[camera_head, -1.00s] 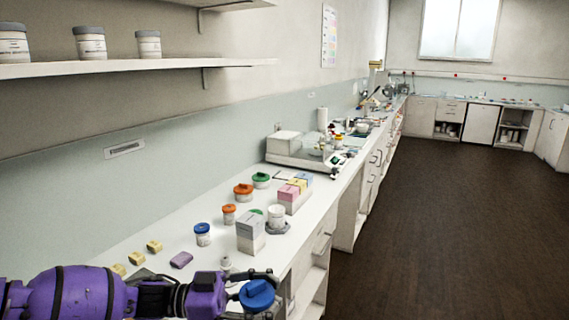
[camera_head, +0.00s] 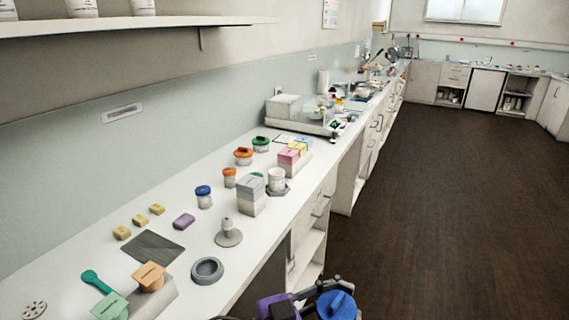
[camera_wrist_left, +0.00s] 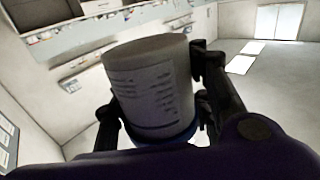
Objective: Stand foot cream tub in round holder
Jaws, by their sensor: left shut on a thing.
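My left gripper (camera_head: 322,297) is low in the head view, in front of the counter's edge. It is shut on a tub with a blue lid (camera_head: 337,305). In the left wrist view the tub's pale body (camera_wrist_left: 152,85) with printed lines sits between the fingers, its blue lid low in the picture. The print is too blurred to read. A grey round holder (camera_head: 207,278) lies empty on the counter, to the left of the gripper and apart from it. My right gripper is out of view.
Behind the round holder are a grey knobbed stand (camera_head: 228,238), a dark mat (camera_head: 152,246) and a grey block (camera_head: 251,197). Another blue-lidded tub (camera_head: 203,197) stands farther back.

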